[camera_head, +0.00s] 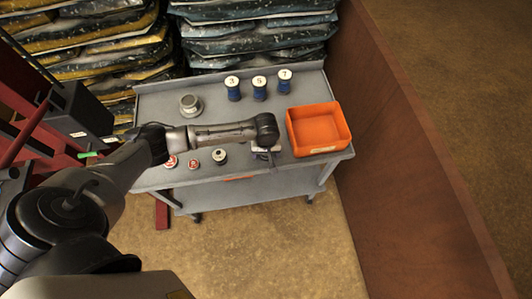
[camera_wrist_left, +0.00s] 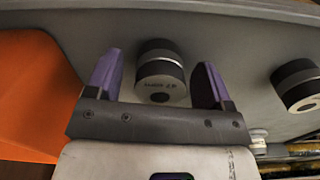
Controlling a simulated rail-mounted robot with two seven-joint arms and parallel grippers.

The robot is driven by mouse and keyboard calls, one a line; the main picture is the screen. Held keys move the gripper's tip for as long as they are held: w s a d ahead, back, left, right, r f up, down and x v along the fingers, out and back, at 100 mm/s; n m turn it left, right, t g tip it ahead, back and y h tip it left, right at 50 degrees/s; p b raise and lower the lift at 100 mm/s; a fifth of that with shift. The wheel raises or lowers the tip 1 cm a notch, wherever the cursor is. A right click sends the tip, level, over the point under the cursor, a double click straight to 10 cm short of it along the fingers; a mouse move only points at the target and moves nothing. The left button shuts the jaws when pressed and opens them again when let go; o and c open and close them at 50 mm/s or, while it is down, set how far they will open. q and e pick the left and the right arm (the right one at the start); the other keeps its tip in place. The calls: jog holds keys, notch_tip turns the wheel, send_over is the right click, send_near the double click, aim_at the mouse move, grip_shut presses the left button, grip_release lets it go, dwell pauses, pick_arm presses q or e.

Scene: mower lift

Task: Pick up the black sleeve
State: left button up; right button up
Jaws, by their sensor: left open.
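A black sleeve (camera_wrist_left: 160,72), a short dark cylinder with a pale band and a pale, lettered end face with a dark centre, stands between the fingers in the left wrist view. My left gripper (camera_wrist_left: 157,82) is open, with one purple finger on each side of it. I see no clear contact. In the head view my left gripper (camera_head: 265,154) is over the table's front part, left of the orange bin, and hides that sleeve. A second, similar dark cylinder (camera_wrist_left: 298,85) stands to the right in the wrist view; it also shows in the head view (camera_head: 219,156). My right gripper is not in view.
The orange bin (camera_head: 318,128) stands on the grey table (camera_head: 221,109) close to my left gripper. Blue spools (camera_head: 258,88) and a grey cup (camera_head: 190,105) stand behind. Two small red-and-white pieces (camera_head: 193,164) are at front left. A brown wall (camera_head: 400,130) rises right of the table.

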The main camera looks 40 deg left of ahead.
pick_arm(q)
jog(key=c, duration=1.2)
jog(key=shift+c, duration=0.3)
jog(key=shift+r, duration=0.15)
